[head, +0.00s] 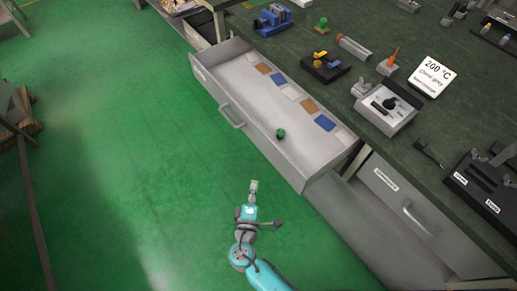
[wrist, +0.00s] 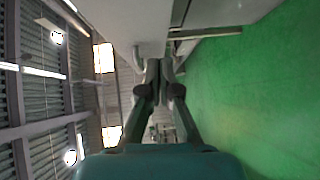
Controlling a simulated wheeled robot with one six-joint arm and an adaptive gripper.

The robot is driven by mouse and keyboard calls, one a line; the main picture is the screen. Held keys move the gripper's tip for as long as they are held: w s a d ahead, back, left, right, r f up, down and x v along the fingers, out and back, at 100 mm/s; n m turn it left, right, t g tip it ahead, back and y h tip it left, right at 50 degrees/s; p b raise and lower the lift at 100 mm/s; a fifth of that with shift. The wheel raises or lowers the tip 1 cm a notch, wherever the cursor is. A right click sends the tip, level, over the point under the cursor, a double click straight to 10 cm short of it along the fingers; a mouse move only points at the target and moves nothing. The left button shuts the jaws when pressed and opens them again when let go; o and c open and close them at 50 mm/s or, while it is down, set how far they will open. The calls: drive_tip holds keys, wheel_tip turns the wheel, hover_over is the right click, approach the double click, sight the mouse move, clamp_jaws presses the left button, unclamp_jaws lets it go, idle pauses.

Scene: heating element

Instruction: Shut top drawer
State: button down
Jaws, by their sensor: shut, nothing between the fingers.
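The top drawer (head: 253,128) is pulled far out of the bench and juts over the green floor. Its grey front carries a bar handle (head: 231,116). Inside lie blue, orange and white flat squares and a small green object (head: 281,133). My gripper (head: 254,186) is shut and empty. In the head view it is outside the drawer, off its front face, below and right of the handle. In the wrist view the closed fingertips (wrist: 160,66) point toward a grey panel, apparently the drawer front (wrist: 125,20). Whether they touch it cannot be told.
The dark bench top (head: 300,22) holds a control box with a knob (head: 386,105), a white sign reading 200 °C (head: 432,76) and small tools. Another closed drawer (head: 405,205) is to the right. Green floor (head: 110,150) is open at the left.

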drive_tip(key=w+a+r+t, duration=0.1)
drive_tip(key=w+a+r, duration=0.1)
drive_tip(key=a+r, duration=0.1)
approach(259, 141)
drive_tip(key=w+a, duration=0.3)
drive_tip(key=w+d, duration=0.2)
drive_tip(key=d, duration=0.1)
drive_tip(key=shift+w, duration=0.3)
drive_tip(key=shift+w+d, duration=0.3)
drive_tip(key=shift+d, duration=0.15)
